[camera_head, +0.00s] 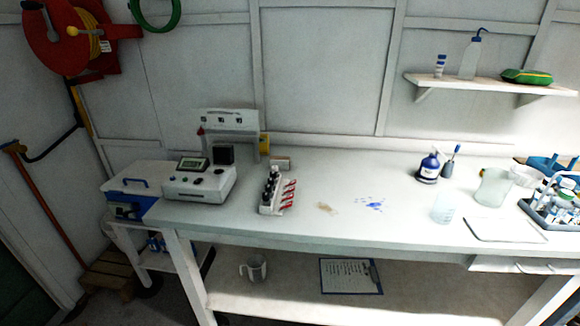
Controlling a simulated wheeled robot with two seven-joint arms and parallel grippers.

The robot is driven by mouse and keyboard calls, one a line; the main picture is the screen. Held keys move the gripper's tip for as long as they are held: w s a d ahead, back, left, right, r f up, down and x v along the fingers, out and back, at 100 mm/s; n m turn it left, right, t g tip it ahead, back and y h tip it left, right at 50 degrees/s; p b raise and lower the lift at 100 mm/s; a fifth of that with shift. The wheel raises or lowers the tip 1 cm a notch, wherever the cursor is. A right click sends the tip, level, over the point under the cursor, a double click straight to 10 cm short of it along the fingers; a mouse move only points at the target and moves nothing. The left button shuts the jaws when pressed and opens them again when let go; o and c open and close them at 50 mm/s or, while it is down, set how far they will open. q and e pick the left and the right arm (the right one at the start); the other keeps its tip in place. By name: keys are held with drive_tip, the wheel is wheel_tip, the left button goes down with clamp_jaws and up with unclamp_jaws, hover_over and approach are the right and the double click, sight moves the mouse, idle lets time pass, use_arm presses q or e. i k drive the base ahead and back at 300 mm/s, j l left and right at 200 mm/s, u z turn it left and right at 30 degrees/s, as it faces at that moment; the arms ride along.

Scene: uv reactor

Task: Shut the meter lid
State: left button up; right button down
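The meter (200,186) is a white box with a small grey-green display (193,163) and dark buttons. It stands near the left end of the white workbench. A dark, squarish piece (223,154) stands up at the meter's back right and looks like its lid, raised. The view is too small to show the hinge or the chamber under it. Neither of my grippers is in view.
A rack of dark vials with red-and-white pieces (272,192) stands right of the meter. A white panel unit (229,124) is behind it. A blue-and-white box (133,192) is to the left. The bench middle (340,180) is mostly clear, with stains.

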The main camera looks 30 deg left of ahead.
sight(223, 155)
drive_tip(key=u, duration=1.5)
drive_tip(key=i+l+u, duration=0.15)
drive_tip(key=l+u, duration=0.2)
drive_tip(key=i+l+u, duration=0.1)
drive_tip(key=l+u, duration=0.25)
drive_tip(key=l, duration=0.15)
drive_tip(key=i+l+u, duration=0.1)
drive_tip(key=l+u, duration=0.25)
drive_tip(key=l, duration=0.1)
